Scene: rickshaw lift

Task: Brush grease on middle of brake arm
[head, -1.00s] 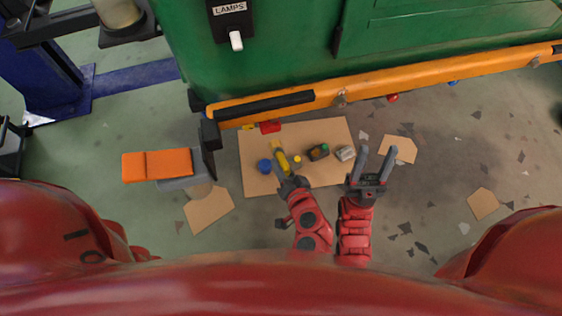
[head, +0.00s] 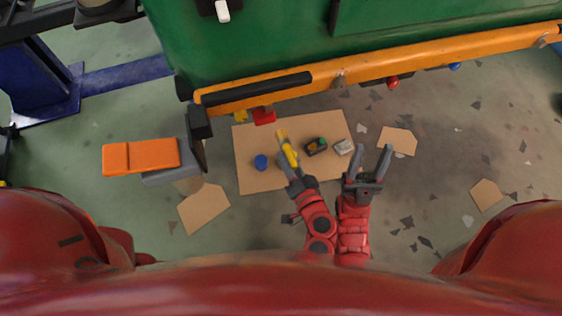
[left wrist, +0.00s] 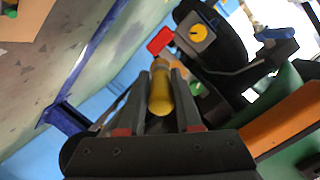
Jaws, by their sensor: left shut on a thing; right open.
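My left gripper (head: 289,168) is shut on a yellow-handled tool, likely the brush (head: 287,150), above the cardboard sheet. In the left wrist view its rounded yellow handle (left wrist: 160,95) sits between the two fingers; its far end is orange-tan. My right gripper (head: 372,160) is open and empty, right of the sheet. A long black bar (head: 255,90) lies along the orange rail; I cannot tell whether it is the brake arm. A blue round item (head: 261,162), possibly the grease pot, is left of my left gripper. Its contents are not clear.
The cardboard sheet (head: 245,180) also carries a dark box (head: 316,147) and a grey item (head: 344,147). An orange-topped block (head: 140,157) stands left. The floor at right has scattered chips.

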